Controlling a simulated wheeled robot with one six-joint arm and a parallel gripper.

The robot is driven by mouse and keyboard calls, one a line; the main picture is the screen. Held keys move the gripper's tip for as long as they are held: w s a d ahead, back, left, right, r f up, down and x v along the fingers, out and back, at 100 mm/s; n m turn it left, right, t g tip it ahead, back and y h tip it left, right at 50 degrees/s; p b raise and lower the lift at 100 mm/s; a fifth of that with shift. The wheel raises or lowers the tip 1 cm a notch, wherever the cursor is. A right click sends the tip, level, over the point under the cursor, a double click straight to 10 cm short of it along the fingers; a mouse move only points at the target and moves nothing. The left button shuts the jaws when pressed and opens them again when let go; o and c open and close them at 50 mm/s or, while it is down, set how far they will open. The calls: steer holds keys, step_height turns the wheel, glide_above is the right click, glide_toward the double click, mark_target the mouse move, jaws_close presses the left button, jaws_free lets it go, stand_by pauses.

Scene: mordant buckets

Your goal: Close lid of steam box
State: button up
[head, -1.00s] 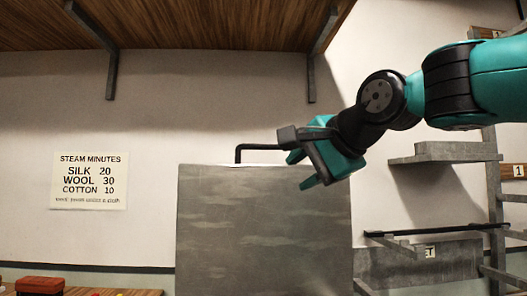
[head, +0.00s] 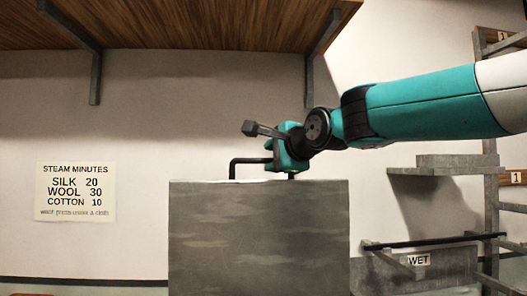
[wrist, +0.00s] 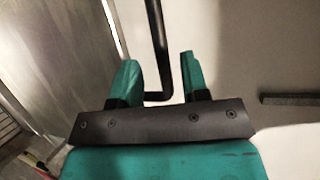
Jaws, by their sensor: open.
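The steam box lid appears as a grey, mottled upright panel (head: 258,240) in the head view; its grey face also shows in the wrist view (wrist: 60,55). A black bar handle (head: 247,161) stands along its top edge. My gripper (head: 287,160) is at the right part of this handle and covers some of it. In the wrist view, the teal fingers of my gripper (wrist: 157,68) are apart, with the black handle (wrist: 157,40) running between them. Clear gaps show on both sides of the handle there. The box below the lid is out of view.
A wooden shelf (head: 190,25) on metal brackets hangs above. A steam-minutes sign (head: 76,192) is on the wall at left. Grey ledges (head: 455,161) and a rack with a "WET" label (head: 419,260) stand at right.

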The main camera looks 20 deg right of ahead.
mark_target(265, 160)
steer(key=shift+p+x, duration=0.75)
steer(key=shift+x, duration=1.55)
steer(key=shift+a, duration=0.1)
steer(key=shift+c, duration=0.2)
jaws_close()
